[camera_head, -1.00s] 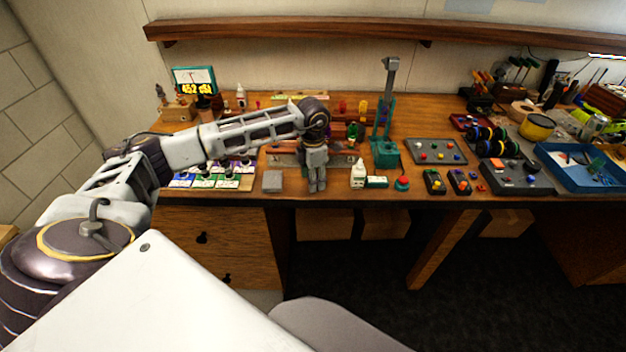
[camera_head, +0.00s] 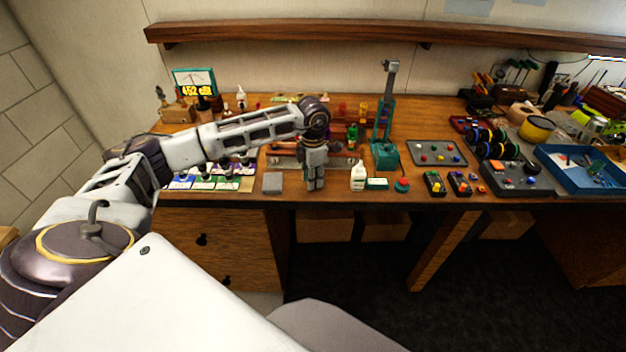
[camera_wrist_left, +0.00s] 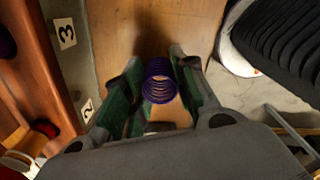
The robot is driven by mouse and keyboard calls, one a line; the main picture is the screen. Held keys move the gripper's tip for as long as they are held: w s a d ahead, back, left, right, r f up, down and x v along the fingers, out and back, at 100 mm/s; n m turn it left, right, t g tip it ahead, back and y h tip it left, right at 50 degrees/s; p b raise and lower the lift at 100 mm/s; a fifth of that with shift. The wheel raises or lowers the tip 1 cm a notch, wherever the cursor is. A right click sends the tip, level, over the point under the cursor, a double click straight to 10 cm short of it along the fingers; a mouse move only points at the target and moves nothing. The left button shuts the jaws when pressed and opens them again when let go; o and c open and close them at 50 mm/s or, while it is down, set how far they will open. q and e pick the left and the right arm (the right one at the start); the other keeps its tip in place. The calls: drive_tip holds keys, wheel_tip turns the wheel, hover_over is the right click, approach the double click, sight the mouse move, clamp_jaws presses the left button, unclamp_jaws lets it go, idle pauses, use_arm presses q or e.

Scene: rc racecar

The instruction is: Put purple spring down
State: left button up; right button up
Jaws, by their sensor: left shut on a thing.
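My left gripper (camera_wrist_left: 158,80) is shut on the purple spring (camera_wrist_left: 160,82), which sits between its green-padded fingers in the left wrist view. The coils face the camera, with bare wood of the bench behind them. In the head view my left gripper (camera_head: 314,180) hangs fingers-down at the bench's front edge, between a small grey block and a white bottle. The spring cannot be made out in the head view. Whether the spring touches the wood is not clear. My right gripper is not in view.
Left of the gripper are a grey block (camera_head: 273,183) and a mat with coloured labels (camera_head: 232,183). Number tags (camera_wrist_left: 64,33) show in the wrist view.

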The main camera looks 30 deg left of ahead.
use_arm(q)
wheel_tip(320, 180, up, 9)
drive_tip(key=shift+r+b, duration=0.15)
drive_tip(key=shift+b, duration=0.25)
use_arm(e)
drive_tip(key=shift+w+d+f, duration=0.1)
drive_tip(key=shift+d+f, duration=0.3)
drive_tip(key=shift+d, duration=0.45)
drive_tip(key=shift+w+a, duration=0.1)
